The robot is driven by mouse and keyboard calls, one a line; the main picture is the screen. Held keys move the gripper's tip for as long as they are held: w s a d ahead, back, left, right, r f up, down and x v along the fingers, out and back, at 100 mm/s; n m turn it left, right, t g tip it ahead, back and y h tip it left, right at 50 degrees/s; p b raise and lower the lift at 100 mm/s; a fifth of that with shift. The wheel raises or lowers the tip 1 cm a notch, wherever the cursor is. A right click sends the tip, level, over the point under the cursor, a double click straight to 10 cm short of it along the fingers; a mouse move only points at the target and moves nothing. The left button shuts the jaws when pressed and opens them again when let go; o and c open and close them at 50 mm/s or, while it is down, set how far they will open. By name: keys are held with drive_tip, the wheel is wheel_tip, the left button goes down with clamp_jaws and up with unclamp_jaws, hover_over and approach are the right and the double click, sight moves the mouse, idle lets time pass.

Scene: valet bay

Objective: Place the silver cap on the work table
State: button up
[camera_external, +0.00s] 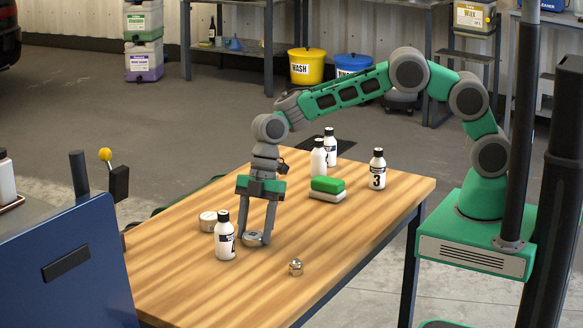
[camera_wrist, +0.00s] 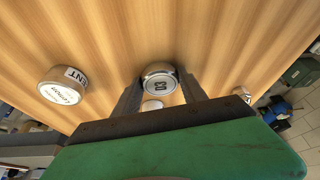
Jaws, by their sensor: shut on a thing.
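The silver cap (camera_external: 254,239) is a low round piece between my fingertips, at or just above the table top. I cannot tell whether it touches the wood. The wooden work table (camera_external: 165,268) is below.
A bottle (camera_external: 225,238) stands close left of my gripper, with a round tin (camera_external: 208,220) behind it. A small shiny metal piece (camera_external: 295,267) lies to the front right. A green-topped sponge or block (camera_external: 327,186) and several bottles stand farther back. The front table area is clear.

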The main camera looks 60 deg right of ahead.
drive_tip(key=shift+r, duration=0.55)
drive_tip(key=shift+c, duration=0.3)
drive_tip(key=s+d+r+b, duration=0.1)
drive_tip(key=s+d+r, duration=0.7)
drive_tip(key=s+r, duration=0.35)
drive_tip(key=m+t+h, duration=0.4)
drive_tip(key=m+t, duration=0.1)
drive_tip(key=m, duration=1.3)
hover_over(299, 162)
drive_tip(key=s+a, duration=0.1)
drive_tip(key=s, duration=0.1)
wheel_tip(299, 162, down, 2)
drive_tip(key=f, duration=0.7)
drive_tip(key=d+f, duration=0.1)
drive_tip(key=f, duration=0.2)
drive_tip(key=shift+w+f, duration=0.15)
drive_tip(key=shift+w, duration=0.05)
drive_tip(key=shift+f, duration=0.1)
